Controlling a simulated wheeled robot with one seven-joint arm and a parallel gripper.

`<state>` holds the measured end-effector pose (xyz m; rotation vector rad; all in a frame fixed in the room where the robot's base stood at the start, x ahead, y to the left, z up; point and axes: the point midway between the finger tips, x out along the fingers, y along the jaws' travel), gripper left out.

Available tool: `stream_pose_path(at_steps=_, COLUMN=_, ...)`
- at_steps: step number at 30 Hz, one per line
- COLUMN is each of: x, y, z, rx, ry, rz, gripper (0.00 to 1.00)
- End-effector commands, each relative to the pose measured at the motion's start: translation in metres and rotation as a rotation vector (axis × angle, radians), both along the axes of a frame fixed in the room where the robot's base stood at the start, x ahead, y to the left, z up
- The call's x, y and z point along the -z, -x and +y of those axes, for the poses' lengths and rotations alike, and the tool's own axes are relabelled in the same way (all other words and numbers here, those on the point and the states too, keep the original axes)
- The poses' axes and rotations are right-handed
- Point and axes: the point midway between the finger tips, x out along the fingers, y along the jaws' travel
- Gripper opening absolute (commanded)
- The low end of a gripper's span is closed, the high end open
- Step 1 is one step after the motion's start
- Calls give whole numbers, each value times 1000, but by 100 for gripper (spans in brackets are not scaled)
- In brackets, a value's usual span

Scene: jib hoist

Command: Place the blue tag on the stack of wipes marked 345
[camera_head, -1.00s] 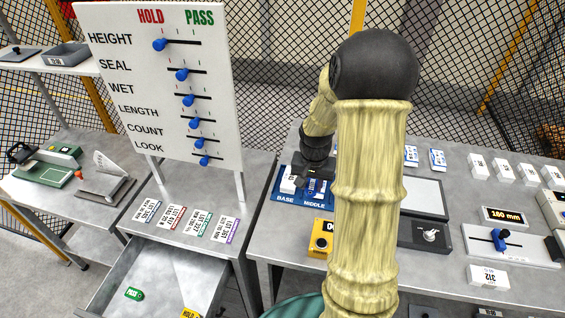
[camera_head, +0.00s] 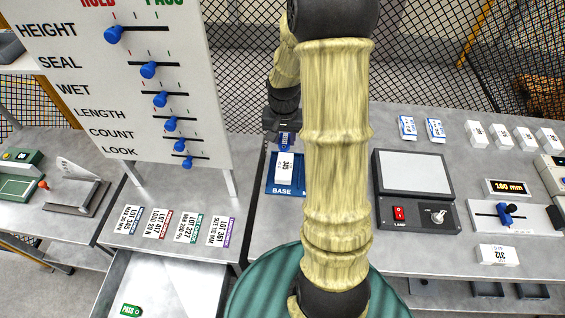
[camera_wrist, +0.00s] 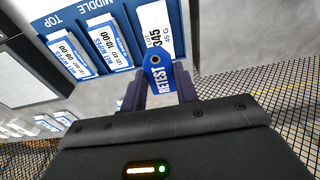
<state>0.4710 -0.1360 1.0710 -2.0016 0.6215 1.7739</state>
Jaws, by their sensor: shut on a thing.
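My gripper (camera_wrist: 160,88) is shut on the blue tag (camera_wrist: 156,72), which reads RETEST and has a hole at its far end. In the wrist view the tag's far end overlaps the near end of the white stack marked 345 (camera_wrist: 154,28); I cannot tell whether they touch. In the head view the stack (camera_head: 285,169) sits on the BASE part of the blue board (camera_head: 271,186). My gripper (camera_head: 283,128) is just behind it, with the tag (camera_head: 285,141) between. My arm hides the board's right side.
In the wrist view, blue-and-white wipe packs (camera_wrist: 109,45) lie under MIDDLE and TOP. A lamp box (camera_head: 414,176) stands right of my arm. Several white stacks (camera_head: 499,136) are further right. Lot cards (camera_head: 188,226) lie left, beside the HOLD/PASS board (camera_head: 120,85).

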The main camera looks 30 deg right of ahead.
Motion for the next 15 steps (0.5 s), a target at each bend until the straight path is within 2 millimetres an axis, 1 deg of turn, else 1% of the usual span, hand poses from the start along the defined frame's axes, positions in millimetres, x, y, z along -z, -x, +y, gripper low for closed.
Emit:
stream_pose_path(at_steps=5, x=4, y=0, z=0, rx=0, ry=0, rz=2, gripper=8)
stream_pose_path(at_steps=8, x=18, y=1, z=0, rx=0, ry=-1, rz=5, gripper=8)
stream_pose_path(at_steps=12, x=42, y=1, z=0, rx=0, ry=-2, rz=6, gripper=8)
stream_pose_path(at_steps=15, x=54, y=0, z=1, rx=-2, ry=-1, rz=3, gripper=8)
